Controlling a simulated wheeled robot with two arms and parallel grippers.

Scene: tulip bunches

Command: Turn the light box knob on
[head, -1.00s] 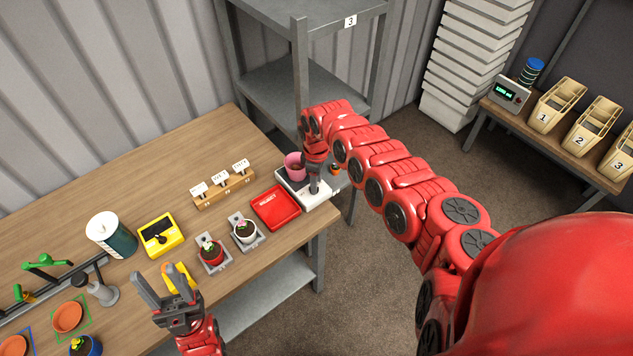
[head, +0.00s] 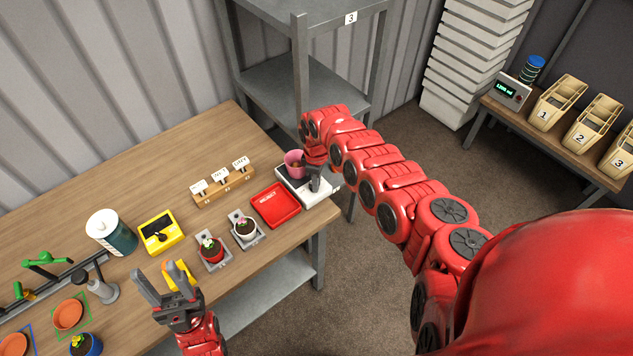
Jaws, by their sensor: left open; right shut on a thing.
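A low white box (head: 321,195), which looks like the light box, sits at the right end of the wooden table. A pink pot (head: 294,160) with dark soil stands on its back left part. My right gripper (head: 314,186) is low over the box's right part, to the right of the pot. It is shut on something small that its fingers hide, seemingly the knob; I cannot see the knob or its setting. My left gripper (head: 163,300) is open and empty above the table's front edge.
A red tray (head: 276,205) lies left of the white box. A metal shelf (head: 295,80) stands behind.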

